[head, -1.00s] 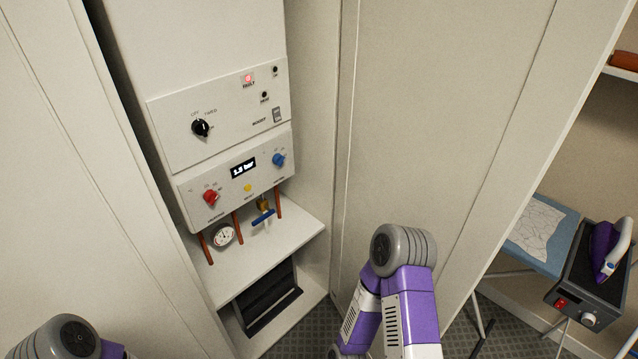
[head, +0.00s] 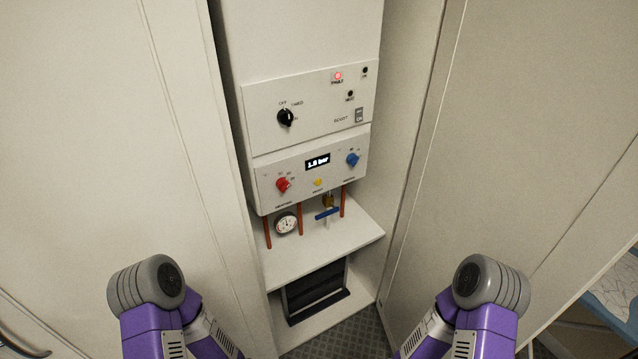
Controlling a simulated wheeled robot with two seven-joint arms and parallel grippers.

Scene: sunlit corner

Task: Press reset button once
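The small yellow reset button (head: 318,182) sits on the lower control panel of the white boiler (head: 262,172), between the red knob (head: 283,184) and the blue knob (head: 352,159). The display (head: 317,162) above it reads about 1.5 bar. A red fault light (head: 338,76) glows on the upper panel. My left and right arms show only as purple and grey links at the bottom left and bottom right. Neither gripper is in view, and nothing of mine touches the boiler.
A black dial (head: 286,117) and a boost switch (head: 359,115) are on the upper panel. Copper pipes, a pressure gauge (head: 286,223) and a blue-handled valve (head: 327,214) sit below. Cupboard walls stand close on both sides. An ironing board (head: 612,287) is at the far right.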

